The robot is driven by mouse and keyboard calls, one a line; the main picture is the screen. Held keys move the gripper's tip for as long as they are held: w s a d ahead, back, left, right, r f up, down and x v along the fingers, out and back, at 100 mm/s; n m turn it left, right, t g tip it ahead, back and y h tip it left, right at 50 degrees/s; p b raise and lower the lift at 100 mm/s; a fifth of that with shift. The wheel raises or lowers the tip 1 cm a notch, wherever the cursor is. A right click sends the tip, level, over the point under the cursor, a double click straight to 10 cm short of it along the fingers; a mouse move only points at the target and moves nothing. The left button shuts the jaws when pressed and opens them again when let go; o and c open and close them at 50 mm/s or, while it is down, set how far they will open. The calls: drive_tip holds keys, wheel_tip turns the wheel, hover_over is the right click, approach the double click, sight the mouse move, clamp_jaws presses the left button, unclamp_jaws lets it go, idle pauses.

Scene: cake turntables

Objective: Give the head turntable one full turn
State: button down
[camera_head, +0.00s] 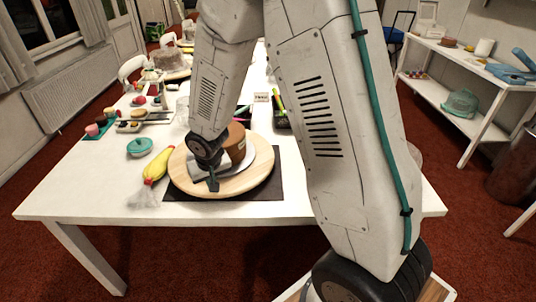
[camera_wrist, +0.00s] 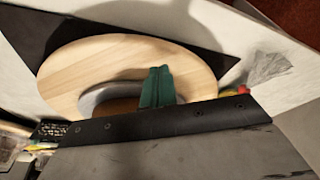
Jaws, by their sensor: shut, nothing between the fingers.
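The head turntable is a round pale wooden disc (camera_head: 258,180) on a black mat (camera_head: 290,190) at the near end of the white table. A brown cake (camera_head: 236,143) stands on a light round board (camera_head: 262,160) on the disc, partly hidden by my arm. My gripper (camera_head: 213,186) is over the disc's near-left part, in front of the cake. In the wrist view the disc (camera_wrist: 70,78) shows with the board and a bit of the cake behind my gripper (camera_wrist: 160,70), whose green fingers are together and empty. I cannot tell whether the fingertips touch the wood.
A yellow piping bag (camera_head: 156,165) lies just left of the disc, with a teal pot (camera_head: 140,147) beyond it. A dark tray (camera_head: 283,117) and a small sign (camera_head: 262,98) stand behind. Another cake (camera_head: 174,60) is at the far end. My arm hides much of the right side.

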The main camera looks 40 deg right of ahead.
sight(251, 179)
drive_tip(key=shift+f, duration=0.75)
drive_tip(key=s+d, duration=0.1)
drive_tip(key=d, duration=0.1)
drive_tip(key=s+d, duration=0.1)
drive_tip(key=d, duration=0.1)
drive_tip(key=s+d, duration=0.1)
drive_tip(key=shift+d, duration=0.5)
drive_tip(key=shift+s+d, duration=0.15)
drive_tip(key=shift+d, duration=1.4)
drive_tip(key=shift+s+d, duration=0.15)
drive_tip(key=shift+d, duration=1.4)
drive_tip(key=shift+d, duration=0.1)
